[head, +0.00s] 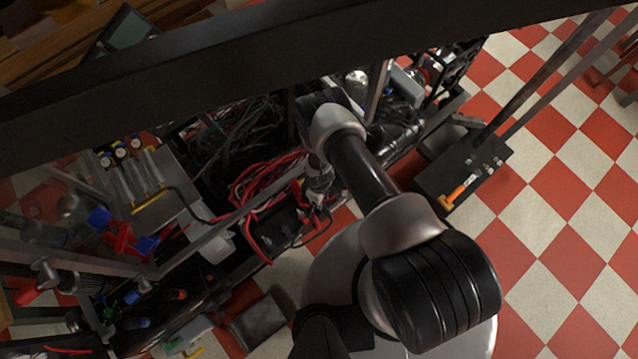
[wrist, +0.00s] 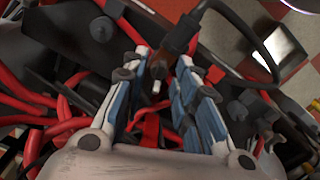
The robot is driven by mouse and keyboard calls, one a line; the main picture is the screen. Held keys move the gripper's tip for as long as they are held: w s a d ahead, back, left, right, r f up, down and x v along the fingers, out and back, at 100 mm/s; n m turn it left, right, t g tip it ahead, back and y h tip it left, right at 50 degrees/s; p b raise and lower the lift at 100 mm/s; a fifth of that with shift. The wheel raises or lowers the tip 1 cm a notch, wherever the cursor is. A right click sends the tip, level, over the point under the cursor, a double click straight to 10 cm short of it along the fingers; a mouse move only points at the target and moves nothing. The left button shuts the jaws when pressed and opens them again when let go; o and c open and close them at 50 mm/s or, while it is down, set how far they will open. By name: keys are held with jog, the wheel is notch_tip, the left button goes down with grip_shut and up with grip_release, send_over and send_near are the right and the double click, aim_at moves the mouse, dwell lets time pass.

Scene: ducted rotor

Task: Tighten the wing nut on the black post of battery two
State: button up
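In the wrist view, the two blue-padded fingers of my gripper (wrist: 160,78) stand apart with a visible gap. A small dark post-like piece with a pale tip (wrist: 157,84) shows between them; I cannot tell whether it is the black post or its wing nut, and no finger clearly touches it. A red cap or terminal (wrist: 214,74) lies just right of the fingers. In the head view, my gripper (head: 320,182) is small and partly hidden by my arm, above a black battery-like box (head: 285,235) beside red cables. Which battery is number two cannot be read.
Red cables (head: 262,185) and black wiring crowd the bay around my gripper. A metal frame bar (head: 235,215) runs along it. In the wrist view, a thick black cable (wrist: 245,35) loops close above the right finger. Checkered floor (head: 560,220) is open at the right.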

grip_shut()
dwell(0.3)
jog(key=shift+m, duration=0.3)
jog(key=m+b, duration=0.2)
jog(key=m, duration=0.1)
jog(key=shift+f+m+b, duration=0.1)
jog(key=shift+m+b, duration=0.2)
jog(key=shift+m, duration=0.1)
jog(key=m+b, duration=0.2)
jog(key=m, duration=0.3)
jog(key=shift+s+a, duration=0.1)
jog(key=shift+a, duration=0.05)
jog(key=m+b, duration=0.2)
jog(key=m, duration=0.4)
jog(key=shift+a+m, duration=0.15)
jog(key=shift+m, duration=0.25)
jog(key=m+b, duration=0.1)
jog(key=m, duration=0.1)
jog(key=m+b, duration=0.1)
jog(key=m, duration=0.2)
jog(key=shift+w+m, duration=0.2)
jog(key=shift+m, duration=0.1)
